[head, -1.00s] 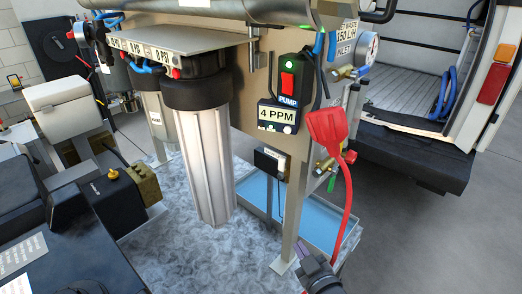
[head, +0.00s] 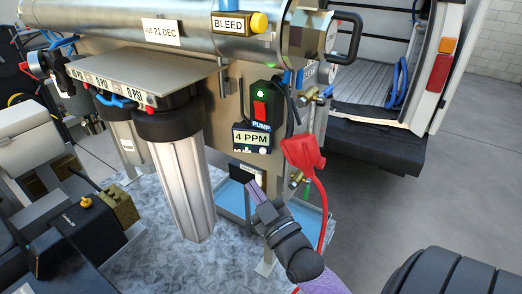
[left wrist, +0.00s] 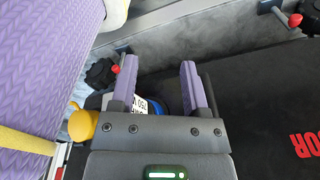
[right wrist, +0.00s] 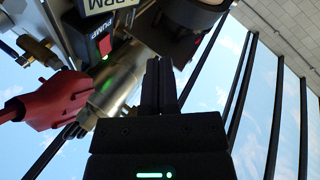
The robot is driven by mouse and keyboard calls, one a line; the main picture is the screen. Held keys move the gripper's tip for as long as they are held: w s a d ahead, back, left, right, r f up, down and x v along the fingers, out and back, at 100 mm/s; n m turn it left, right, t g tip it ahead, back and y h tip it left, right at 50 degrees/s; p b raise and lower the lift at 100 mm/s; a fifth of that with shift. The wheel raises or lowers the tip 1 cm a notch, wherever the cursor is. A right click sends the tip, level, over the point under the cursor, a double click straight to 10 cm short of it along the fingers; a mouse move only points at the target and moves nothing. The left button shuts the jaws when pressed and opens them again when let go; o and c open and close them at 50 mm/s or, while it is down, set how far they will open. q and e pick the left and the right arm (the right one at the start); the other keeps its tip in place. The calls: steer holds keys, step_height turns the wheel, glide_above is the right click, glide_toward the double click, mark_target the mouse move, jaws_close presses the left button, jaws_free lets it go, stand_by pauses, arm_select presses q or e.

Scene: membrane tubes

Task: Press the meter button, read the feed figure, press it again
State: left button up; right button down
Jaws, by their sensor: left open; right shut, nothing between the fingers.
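The meter (head: 252,137) is a small black box on the steel panel, under the red pump switch (head: 260,109). Its display reads 4 PPM. A small pale round spot, perhaps the button, shows at its lower right, and small lights at its lower left. My right gripper (head: 250,186) is shut and empty, below the meter and apart from it, pointing up. In the right wrist view its fingers (right wrist: 160,75) are together, and part of the meter label (right wrist: 103,5) shows at upper left. My left gripper (left wrist: 158,82) is open in the left wrist view.
A red connector (head: 303,152) with a red cable hangs right of the meter, close to my right gripper. A blue-lined tray (head: 232,199) lies below. The van (head: 375,140) stands behind right.

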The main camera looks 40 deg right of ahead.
mark_target(263, 151)
steer(key=w+d+b, duration=0.4)
steer(key=w+d, duration=0.1)
steer(key=d, duration=0.2)
steer(key=shift+w, duration=0.25)
steer(key=shift+b, duration=0.3)
stand_by(1.6)
steer(key=shift+w+d, duration=0.25)
steer(key=shift+d, duration=0.05)
steer(key=shift+w+d+b, duration=0.25)
steer(key=shift+b, duration=0.1)
stand_by(0.5)
stand_by(0.3)
steer(key=shift+s+a+p, duration=0.5)
steer(key=shift+a+p, duration=0.1)
steer(key=shift+p, duration=0.1)
